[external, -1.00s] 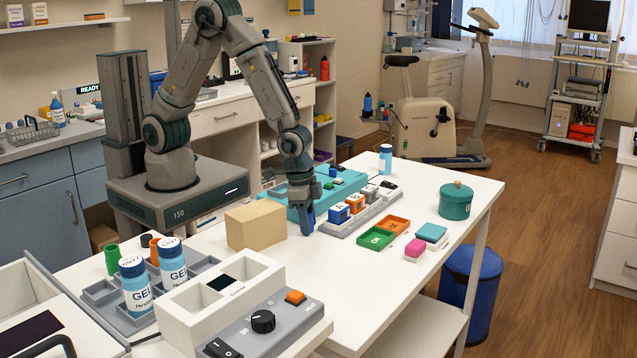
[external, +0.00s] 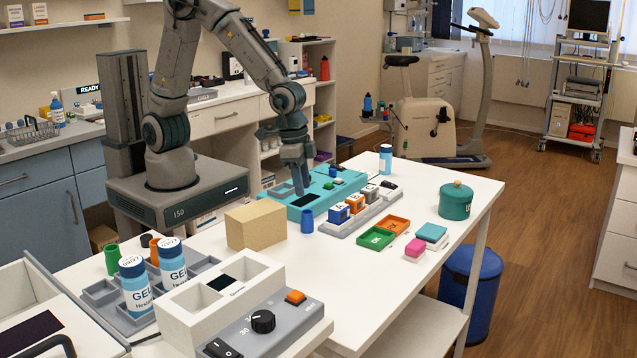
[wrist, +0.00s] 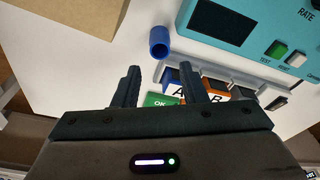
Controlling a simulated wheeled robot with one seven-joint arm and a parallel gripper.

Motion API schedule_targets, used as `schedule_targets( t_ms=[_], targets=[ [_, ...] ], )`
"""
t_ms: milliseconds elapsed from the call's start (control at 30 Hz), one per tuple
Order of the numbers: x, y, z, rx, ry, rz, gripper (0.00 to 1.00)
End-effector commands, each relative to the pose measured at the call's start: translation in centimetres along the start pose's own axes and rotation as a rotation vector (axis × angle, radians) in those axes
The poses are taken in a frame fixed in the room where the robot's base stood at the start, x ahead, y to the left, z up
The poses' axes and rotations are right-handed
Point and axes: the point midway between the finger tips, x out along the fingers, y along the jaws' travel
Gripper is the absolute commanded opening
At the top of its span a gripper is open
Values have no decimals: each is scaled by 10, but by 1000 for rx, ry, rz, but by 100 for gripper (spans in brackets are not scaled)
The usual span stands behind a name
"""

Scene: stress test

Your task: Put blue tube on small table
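A blue tube (external: 307,221) stands upright on the white table (external: 345,285), just right of a tan box. It also shows in the wrist view (wrist: 159,42), with its open top facing the camera. My gripper (external: 301,190) is above and behind the tube, apart from it. In the wrist view my gripper (wrist: 162,80) has its two fingers spread, with nothing between them, and the tube lies beyond the fingertips. A small stand (external: 376,120) with bottles on it is near the exercise bike; I cannot tell whether it is the small table.
The tan box (external: 256,225) is left of the tube. A teal device (external: 335,190) and a grey rack with labelled blocks (external: 340,226) are close behind and right. Green and orange trays (external: 377,239) lie further right.

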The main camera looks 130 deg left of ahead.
Motion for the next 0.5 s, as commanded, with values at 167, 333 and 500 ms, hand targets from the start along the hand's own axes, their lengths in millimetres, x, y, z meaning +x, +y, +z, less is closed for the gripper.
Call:
schedule_targets(
  t_ms=[167, 333, 500],
  targets=[
    [-17, 0, 0, 3, 1, 0, 39],
    [-38, 5, 12, 27, 7, 19, 39],
    [-82, 14, 50, 108, 28, 61, 39]
  ],
)
